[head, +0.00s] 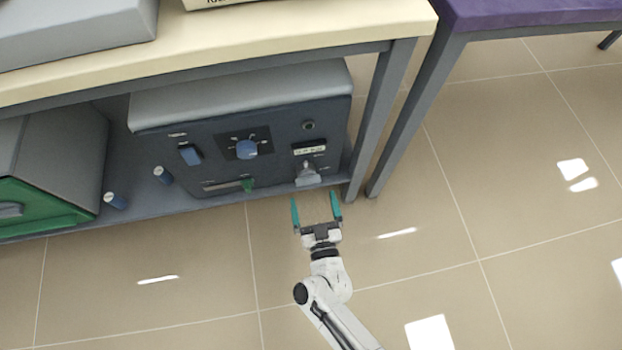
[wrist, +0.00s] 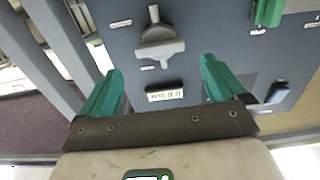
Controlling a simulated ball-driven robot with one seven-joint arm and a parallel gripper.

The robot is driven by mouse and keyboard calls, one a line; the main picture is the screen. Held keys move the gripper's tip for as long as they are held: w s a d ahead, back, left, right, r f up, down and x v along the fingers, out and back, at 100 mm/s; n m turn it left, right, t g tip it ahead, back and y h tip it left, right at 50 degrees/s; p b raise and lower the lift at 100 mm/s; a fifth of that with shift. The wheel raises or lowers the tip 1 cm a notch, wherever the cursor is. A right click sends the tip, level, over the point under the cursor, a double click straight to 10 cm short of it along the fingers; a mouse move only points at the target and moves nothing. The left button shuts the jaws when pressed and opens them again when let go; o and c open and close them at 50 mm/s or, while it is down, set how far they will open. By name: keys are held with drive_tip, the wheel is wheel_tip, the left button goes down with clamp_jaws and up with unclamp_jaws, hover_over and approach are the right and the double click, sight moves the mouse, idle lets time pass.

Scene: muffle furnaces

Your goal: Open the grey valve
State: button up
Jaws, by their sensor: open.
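The grey valve (head: 307,175) is a light grey handle at the lower right of the dark front panel of a furnace (head: 240,125) on the low shelf. In the wrist view the valve (wrist: 160,42) shows as a bar handle on a round base, beyond and between the fingertips. My gripper (head: 316,205) has teal fingers and is open and empty, just in front of the panel. In the wrist view the gripper (wrist: 158,80) points at the panel with the valve ahead, apart from the fingers.
The table's grey leg (head: 380,120) stands right of the furnace. A green-fronted unit (head: 45,205) sits left. The tabletop (head: 290,38) overhangs. The floor in front is free.

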sight(309, 183)
drive_tip(key=b+x, duration=0.2)
drive_tip(key=x, duration=0.5)
drive_tip(key=shift+w+f, duration=0.1)
drive_tip(key=shift+w, duration=0.05)
drive_tip(key=c, duration=1)
drive_tip(key=shift+o, duration=0.2)
